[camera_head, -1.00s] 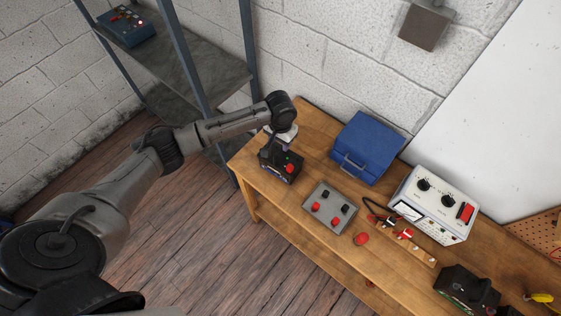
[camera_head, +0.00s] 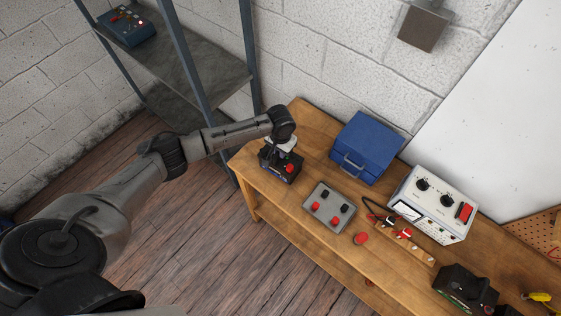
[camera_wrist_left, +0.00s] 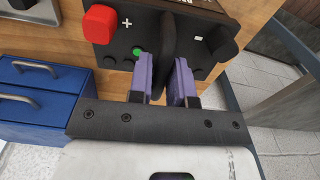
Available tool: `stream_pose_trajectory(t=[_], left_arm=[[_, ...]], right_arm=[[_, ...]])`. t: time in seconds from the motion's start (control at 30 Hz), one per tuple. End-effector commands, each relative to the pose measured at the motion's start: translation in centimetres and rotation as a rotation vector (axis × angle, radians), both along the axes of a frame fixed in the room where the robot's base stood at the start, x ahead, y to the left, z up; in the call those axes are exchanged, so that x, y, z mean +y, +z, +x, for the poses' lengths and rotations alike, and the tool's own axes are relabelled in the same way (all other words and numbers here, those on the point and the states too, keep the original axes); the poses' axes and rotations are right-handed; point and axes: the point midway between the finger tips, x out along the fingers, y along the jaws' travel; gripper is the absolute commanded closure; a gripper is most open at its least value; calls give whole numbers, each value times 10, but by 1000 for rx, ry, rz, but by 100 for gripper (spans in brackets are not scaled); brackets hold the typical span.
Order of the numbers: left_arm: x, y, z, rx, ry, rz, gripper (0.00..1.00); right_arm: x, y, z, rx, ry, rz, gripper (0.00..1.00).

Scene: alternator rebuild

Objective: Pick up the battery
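The battery (camera_head: 279,170) is a black box with a red terminal, standing at the left end of the wooden bench. The left wrist view shows its top, with the red plus terminal (camera_wrist_left: 100,24), a black minus terminal (camera_wrist_left: 223,45), a small green dot and a black strap handle (camera_wrist_left: 168,35). My left gripper (camera_head: 279,147) is right at the battery from above. In the left wrist view its two purple fingers (camera_wrist_left: 167,78) stand on either side of the handle, apart, with no clear grip on it. My right gripper is not in view.
A grey plate (camera_head: 329,206) with red and black knobs lies right of the battery. Behind it stands a blue case (camera_head: 366,147). A shelf rack (camera_head: 205,80) stands at left.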

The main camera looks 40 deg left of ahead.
Motion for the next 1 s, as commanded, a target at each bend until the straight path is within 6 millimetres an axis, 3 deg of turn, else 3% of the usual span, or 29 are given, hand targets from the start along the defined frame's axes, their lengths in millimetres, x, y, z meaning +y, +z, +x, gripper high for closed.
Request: stream_pose_trajectory(t=[0.2, 1.0], left_arm=[[0, 0, 0, 0, 0, 0, 100], [0, 1, 0, 0, 0, 0, 100]], right_arm=[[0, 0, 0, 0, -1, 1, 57], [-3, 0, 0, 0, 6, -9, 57]])
